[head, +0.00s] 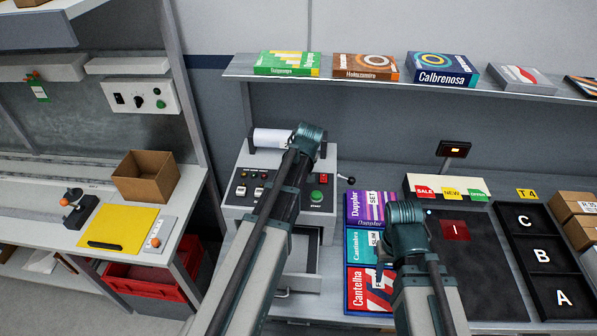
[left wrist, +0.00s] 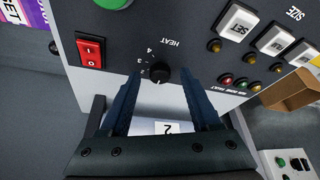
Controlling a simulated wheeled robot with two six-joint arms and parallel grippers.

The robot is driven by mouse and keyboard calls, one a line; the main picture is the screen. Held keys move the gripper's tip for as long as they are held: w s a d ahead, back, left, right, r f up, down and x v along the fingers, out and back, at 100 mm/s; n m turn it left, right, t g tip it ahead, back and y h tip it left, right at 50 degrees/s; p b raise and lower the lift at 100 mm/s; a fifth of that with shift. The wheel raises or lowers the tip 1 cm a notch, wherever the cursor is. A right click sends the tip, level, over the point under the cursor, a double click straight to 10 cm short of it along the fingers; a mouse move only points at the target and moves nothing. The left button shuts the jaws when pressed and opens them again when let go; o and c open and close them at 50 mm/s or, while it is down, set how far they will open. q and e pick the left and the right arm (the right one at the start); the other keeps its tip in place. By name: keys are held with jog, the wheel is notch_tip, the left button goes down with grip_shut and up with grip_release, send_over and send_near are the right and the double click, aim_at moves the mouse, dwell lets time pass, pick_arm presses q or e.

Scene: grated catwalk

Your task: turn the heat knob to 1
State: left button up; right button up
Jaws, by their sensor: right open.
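The black heat knob (left wrist: 160,73) sits on the dark control panel, next to the word HEAT, in the left wrist view. The numbers 2, 3 and 4 show along its left side; its pointer is too small to read. My left gripper (left wrist: 161,80) is open, with its blue fingers apart on either side of the knob and clear space to each. In the head view my left arm crosses the machine (head: 237,196) and hides the knob and the left fingers. My right gripper (head: 381,264) is open over the boxes to the right of the machine.
Near the knob are a red rocker switch (left wrist: 89,50) and several white buttons (left wrist: 240,28). The machine also has a green start button (head: 316,196) and an open drawer (head: 300,262) below. A black lettered tray (head: 513,232) lies at the right; a shelf (head: 350,82) runs behind.

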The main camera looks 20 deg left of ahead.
pick_arm(q)
jog(key=shift+r, duration=0.15)
jog(key=p+v, duration=1.2)
jog(key=v, duration=0.1)
jog(key=shift+r+p, duration=0.2)
jog(key=shift+p, duration=0.2)
jog(key=shift+d, duration=0.1)
jog(key=s+d+f+m+g+h+b, duration=0.1)
jog(key=s+d+f+m+g+b, duration=0.2)
jog(key=s+d+f+m+b, duration=0.8)
jog(key=s+d+f+b, duration=0.7)
jog(key=s+f+b, duration=0.1)
jog(key=s+f, duration=0.1)
jog(key=shift+s+d+f+m+g+h, duration=0.15)
jog(key=shift+d+f+m+g+h, duration=0.15)
jog(key=shift+f+g, duration=0.1)
